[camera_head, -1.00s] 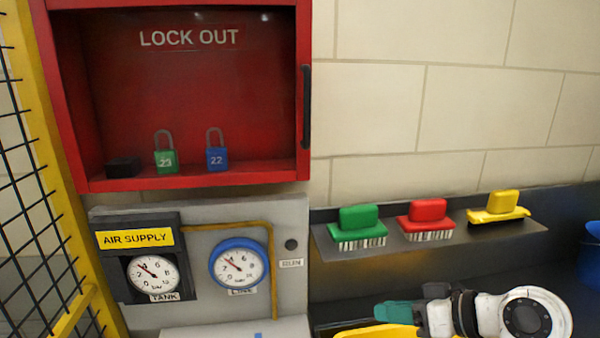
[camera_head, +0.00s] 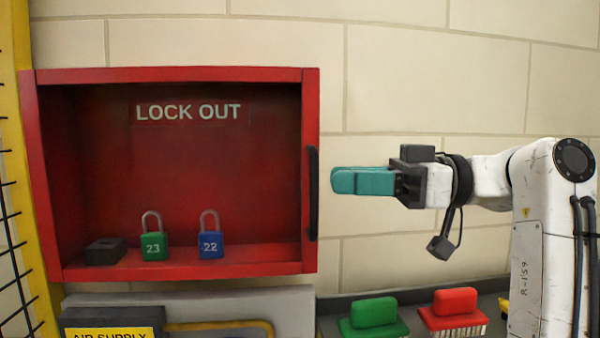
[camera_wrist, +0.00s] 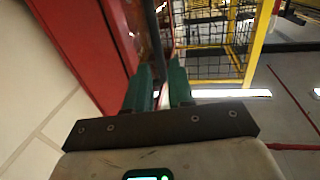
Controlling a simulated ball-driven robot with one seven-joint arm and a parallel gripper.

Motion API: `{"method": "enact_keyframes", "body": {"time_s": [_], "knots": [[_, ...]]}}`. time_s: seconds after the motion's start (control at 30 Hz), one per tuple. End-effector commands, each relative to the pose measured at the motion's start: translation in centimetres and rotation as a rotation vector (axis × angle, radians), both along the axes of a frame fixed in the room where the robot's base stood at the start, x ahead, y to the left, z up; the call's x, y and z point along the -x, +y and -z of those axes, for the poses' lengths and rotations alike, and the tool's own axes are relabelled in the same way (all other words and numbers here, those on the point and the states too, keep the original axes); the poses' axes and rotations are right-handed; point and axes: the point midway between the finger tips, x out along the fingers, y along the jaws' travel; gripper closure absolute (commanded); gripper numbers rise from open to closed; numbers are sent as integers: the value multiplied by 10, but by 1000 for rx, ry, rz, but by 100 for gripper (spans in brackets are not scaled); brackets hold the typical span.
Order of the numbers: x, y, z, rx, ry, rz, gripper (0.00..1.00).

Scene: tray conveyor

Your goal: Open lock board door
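The red lock board (camera_head: 172,74) hangs on the wall at the left in the head view, with "LOCK OUT" on its back panel. Its door seems shut and see-through. A black upright handle (camera_head: 312,193) is at the door's right edge. My gripper (camera_head: 332,181) has teal fingers, points left and is just right of the handle, with a small gap in the picture. In the wrist view my gripper (camera_wrist: 160,76) is open, with a clear gap between its fingers. The dark handle (camera_wrist: 154,40) runs up beyond the fingertips, roughly in line with that gap.
A green padlock (camera_head: 154,246), a blue padlock (camera_head: 211,244) and a black block (camera_head: 105,252) sit inside the board. Green (camera_head: 373,314) and red (camera_head: 455,304) brushes are on a shelf below. A yellow mesh fence (camera_head: 20,200) stands at the left.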

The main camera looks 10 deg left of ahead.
Motion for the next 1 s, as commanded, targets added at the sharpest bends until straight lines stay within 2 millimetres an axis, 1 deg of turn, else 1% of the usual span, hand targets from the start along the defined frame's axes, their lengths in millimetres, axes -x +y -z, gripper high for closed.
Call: {"method": "enact_keyframes", "body": {"time_s": [0.03,0.2,0.3,0.4,0.57,0.8,0.87,1.0], "knots": [[2,11,-3,1,0,-3,77],[4,40,-2,0,2,-1,77],[5,54,-2,1,1,0,77],[5,62,-1,0,1,1,77],[6,69,0,0,1,3,77],[6,70,0,0,0,3,77],[6,69,0,0,1,3,82],[6,69,0,0,1,3,95]]}}
